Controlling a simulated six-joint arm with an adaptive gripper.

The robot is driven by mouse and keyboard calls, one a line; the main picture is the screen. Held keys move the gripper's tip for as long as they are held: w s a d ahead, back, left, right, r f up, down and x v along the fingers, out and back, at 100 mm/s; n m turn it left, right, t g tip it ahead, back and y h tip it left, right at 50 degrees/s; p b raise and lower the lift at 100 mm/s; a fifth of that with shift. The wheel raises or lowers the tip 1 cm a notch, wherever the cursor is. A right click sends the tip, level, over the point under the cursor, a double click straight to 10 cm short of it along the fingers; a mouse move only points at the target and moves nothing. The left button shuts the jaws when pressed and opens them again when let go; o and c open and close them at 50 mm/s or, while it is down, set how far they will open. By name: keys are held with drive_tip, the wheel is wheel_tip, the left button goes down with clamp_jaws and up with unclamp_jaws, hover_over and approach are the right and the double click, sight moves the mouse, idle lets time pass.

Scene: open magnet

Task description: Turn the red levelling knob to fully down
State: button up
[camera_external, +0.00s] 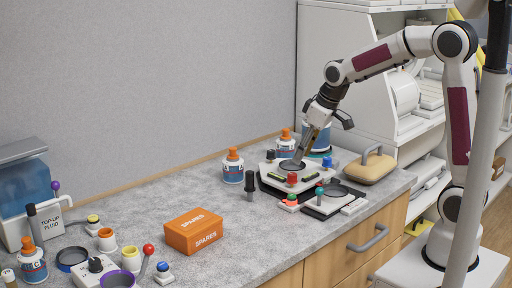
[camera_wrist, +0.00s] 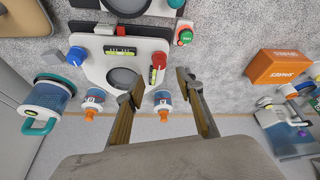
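The red levelling knob (camera_external: 291,178) stands at the front left corner of a white levelling plate (camera_external: 316,171). In the wrist view a red knob (camera_wrist: 158,60) shows just beyond the gap between my fingertips. A blue knob (camera_external: 327,161) and a black knob (camera_external: 270,155) stand at other corners of the plate. My gripper (camera_external: 299,158) points down over the plate, behind and above the red knob. In the wrist view my gripper (camera_wrist: 160,85) has its two fingers spread, with nothing held between them. The knob's turn position cannot be read.
An orange spares box (camera_external: 194,231) lies to the left. Orange-capped bottles (camera_external: 233,166) stand behind and left of the plate. A black post (camera_external: 250,186) stands left of the plate. A second small device (camera_external: 337,190) and a tan handled block (camera_external: 372,166) sit in front and right.

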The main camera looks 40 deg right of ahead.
sight(292, 174)
drive_tip(key=shift+f, duration=0.1)
drive_tip(key=shift+x, duration=3.8)
clamp_jaws()
